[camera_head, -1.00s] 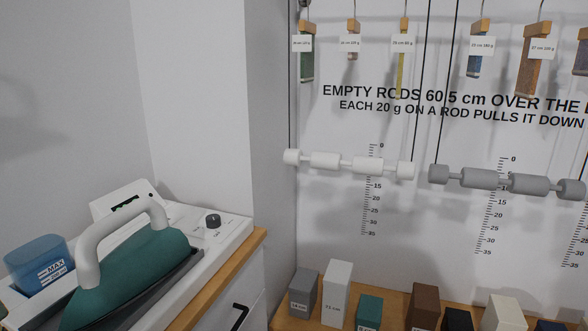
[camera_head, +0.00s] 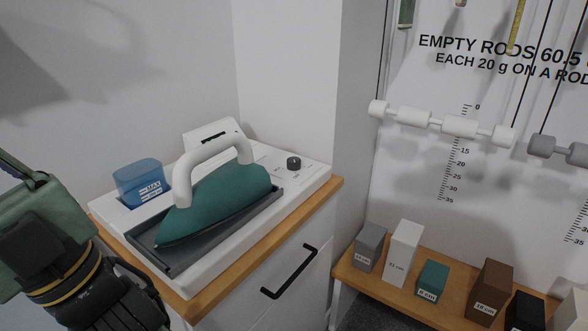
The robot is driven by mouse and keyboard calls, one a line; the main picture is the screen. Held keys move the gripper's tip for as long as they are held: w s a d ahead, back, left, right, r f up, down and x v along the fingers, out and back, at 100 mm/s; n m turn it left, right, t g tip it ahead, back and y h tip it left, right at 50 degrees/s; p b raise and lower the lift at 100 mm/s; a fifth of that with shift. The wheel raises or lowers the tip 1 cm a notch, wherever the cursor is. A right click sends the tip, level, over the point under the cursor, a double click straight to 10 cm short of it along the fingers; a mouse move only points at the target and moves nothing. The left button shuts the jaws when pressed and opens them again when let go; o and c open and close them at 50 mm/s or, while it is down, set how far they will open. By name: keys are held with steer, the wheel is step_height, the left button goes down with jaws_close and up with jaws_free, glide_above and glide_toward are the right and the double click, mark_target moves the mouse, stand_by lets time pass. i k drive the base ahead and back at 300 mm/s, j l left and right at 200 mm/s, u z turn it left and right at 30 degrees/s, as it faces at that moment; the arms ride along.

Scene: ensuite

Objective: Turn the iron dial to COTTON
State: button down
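The iron (camera_head: 222,192), teal with a white handle, rests on a dark tray in a white ironing station (camera_head: 310,178) on a wood-topped cabinet. The dial (camera_head: 294,163) is a small dark round knob on the station's right part. Markings around it are too small to read. My gripper (camera_head: 125,300) is at the lower left, in front of the cabinet and well apart from the dial. Its fingers are dark and partly cut off by the frame edge, so its opening does not show clearly.
A blue water tank (camera_head: 139,183) marked MAX stands at the station's left. A black handle (camera_head: 289,272) is on the cabinet front. Several labelled blocks (camera_head: 404,252) stand on a low wooden shelf to the right. Rods (camera_head: 437,122) hang on the wall above them.

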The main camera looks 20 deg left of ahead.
mark_target(293, 163)
steer(key=i+u, duration=0.15)
steer(key=u, duration=0.15)
steer(key=i+u, duration=0.25)
steer(key=i+l+u, duration=0.1)
steer(key=i+u, duration=0.2)
